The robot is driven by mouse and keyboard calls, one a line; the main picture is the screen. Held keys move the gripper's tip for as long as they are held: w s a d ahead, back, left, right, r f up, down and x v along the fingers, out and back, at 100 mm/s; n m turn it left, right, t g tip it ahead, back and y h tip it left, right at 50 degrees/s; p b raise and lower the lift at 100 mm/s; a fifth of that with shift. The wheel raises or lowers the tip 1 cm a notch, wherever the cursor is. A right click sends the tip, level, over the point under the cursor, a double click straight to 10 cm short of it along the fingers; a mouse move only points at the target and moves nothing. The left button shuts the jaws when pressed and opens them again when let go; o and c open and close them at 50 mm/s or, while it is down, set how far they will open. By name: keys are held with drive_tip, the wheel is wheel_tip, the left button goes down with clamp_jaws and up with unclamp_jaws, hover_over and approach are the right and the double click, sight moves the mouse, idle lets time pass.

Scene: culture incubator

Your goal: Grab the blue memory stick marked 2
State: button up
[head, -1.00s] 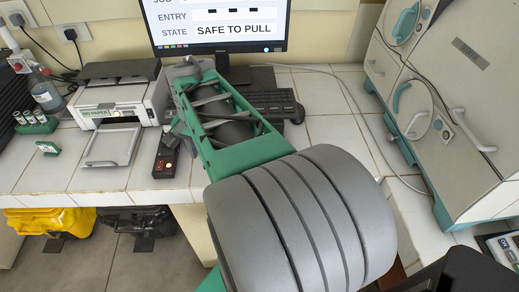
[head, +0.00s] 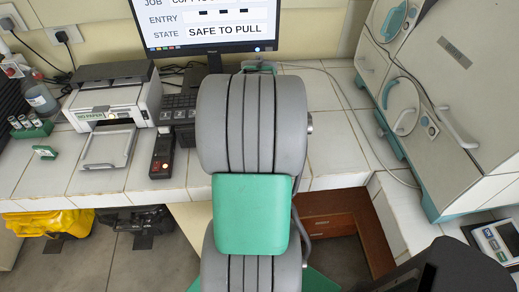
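I cannot make out a blue memory stick marked 2 in this view. A small black device (head: 161,160) with a lit spot at its near end lies on the white tiled bench, right of the printer. Whether a stick sits in it is too small to tell. The monitor (head: 205,30) at the back reads "SAFE TO PULL". My arm's grey and green links fill the middle of the view and hide my gripper and part of the bench behind them.
A printer (head: 117,97) with its tray out stands left of the keyboard (head: 180,101). A green vial rack (head: 32,131) and a small green labelled block (head: 45,152) are farther left. A large incubator (head: 455,90) bounds the right. Tiles (head: 335,150) right of my arm are clear.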

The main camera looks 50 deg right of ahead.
clamp_jaws()
idle(0.3)
drive_tip(key=shift+r, duration=0.1)
